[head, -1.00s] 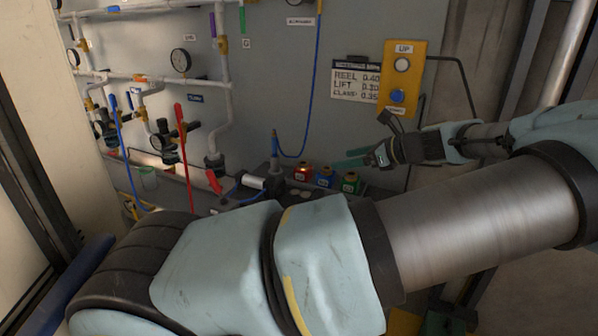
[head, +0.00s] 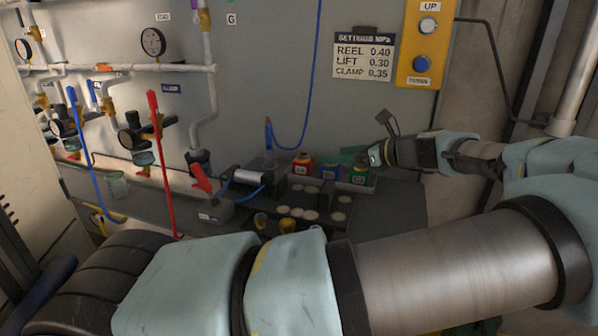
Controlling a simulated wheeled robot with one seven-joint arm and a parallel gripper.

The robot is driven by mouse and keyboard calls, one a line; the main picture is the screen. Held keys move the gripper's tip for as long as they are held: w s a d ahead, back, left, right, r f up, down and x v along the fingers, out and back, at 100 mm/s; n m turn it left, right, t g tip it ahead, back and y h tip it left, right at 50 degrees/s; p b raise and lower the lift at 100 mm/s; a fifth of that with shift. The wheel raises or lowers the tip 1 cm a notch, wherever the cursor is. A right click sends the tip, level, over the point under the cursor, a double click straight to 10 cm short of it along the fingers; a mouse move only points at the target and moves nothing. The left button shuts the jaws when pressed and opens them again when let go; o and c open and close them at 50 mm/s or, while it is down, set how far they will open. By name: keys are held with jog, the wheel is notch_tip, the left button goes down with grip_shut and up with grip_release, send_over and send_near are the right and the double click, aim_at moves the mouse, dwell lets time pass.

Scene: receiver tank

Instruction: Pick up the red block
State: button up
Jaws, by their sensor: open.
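The red block (head: 302,166) stands on a dark bench, at the left end of a row with a blue block (head: 330,174) and a green block (head: 359,175). Each has a pale label and a small top piece. My gripper (head: 346,156) comes in from the right, its green fingers pointing left. In the picture it is to the right of the red block, above and behind the blue and green ones, and apart from the red block. It is open and holds nothing that I can see. The fingers are partly hidden.
A silver cylinder with a blue hose (head: 246,178) lies left of the red block. Several pale discs (head: 305,213) lie in front. A red lever (head: 160,160) and pipes stand at left. A settings board (head: 364,56) and yellow button panel (head: 425,45) are behind.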

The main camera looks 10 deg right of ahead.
aim_at(305, 155)
jog(key=x, duration=0.5)
jog(key=shift+w+a+p, duration=0.1)
jog(key=shift+p, duration=0.25)
jog(key=x, duration=0.3)
jog(key=p+x, duration=0.1)
jog(key=shift+w+a+r, duration=0.1)
jog(key=shift+a+r, duration=0.2)
jog(key=shift+a, duration=0.05)
jog(key=shift+w+a+f, duration=0.15)
jog(key=shift+w+f, duration=0.1)
jog(key=shift+w, duration=0.05)
grip_shut()
